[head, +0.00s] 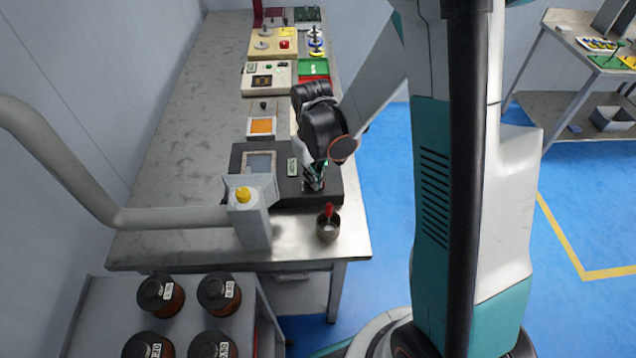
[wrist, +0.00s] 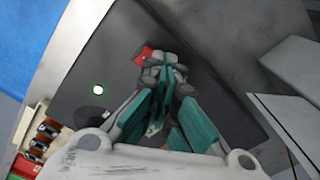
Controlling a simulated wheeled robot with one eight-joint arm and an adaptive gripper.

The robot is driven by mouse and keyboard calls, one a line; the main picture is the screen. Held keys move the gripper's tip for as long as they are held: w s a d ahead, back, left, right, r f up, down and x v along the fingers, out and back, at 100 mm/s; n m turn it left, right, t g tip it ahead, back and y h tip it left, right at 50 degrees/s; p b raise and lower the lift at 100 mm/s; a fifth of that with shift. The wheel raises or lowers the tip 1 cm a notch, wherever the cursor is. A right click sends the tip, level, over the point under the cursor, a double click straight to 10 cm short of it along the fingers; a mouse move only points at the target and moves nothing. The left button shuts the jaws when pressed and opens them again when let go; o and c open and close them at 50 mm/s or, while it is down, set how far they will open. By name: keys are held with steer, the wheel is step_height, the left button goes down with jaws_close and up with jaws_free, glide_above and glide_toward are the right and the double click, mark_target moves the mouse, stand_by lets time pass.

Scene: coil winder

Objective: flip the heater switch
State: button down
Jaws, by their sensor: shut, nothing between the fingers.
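The dark grey heater unit (head: 332,190) lies on the bench, with a framed pale window (head: 259,162) and a small pale green display (head: 293,167) on its top. In the wrist view a small red switch (wrist: 143,54) shows on its dark face (wrist: 110,65). My gripper (wrist: 165,66) is shut and empty, its fingertips right beside the red switch; I cannot tell whether they touch it. In the head view my gripper (head: 313,184) is low over the unit's right part and hides the switch. A lit green-white lamp (wrist: 98,90) and a dark round knob (wrist: 88,116) also show.
A metal cup with a red-handled tool (head: 328,228) stands near the bench's front right corner. A grey post with a yellow knob (head: 243,195) and a thick pipe (head: 170,217) stand left of it. Other bench units line up behind. Labelled jars (head: 161,295) are front left.

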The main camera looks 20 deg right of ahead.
steer(key=shift+r, duration=0.1)
steer(key=shift+r+p, duration=2.3)
steer(key=shift+r, duration=1.1)
steer(key=shift+r, duration=0.1)
steer(key=s+r+m+t+b, duration=0.2)
steer(key=s+r+t, duration=0.5)
steer(key=s+r, duration=0.8)
steer(key=shift+r+b, duration=0.5)
steer(key=shift+b, duration=0.3)
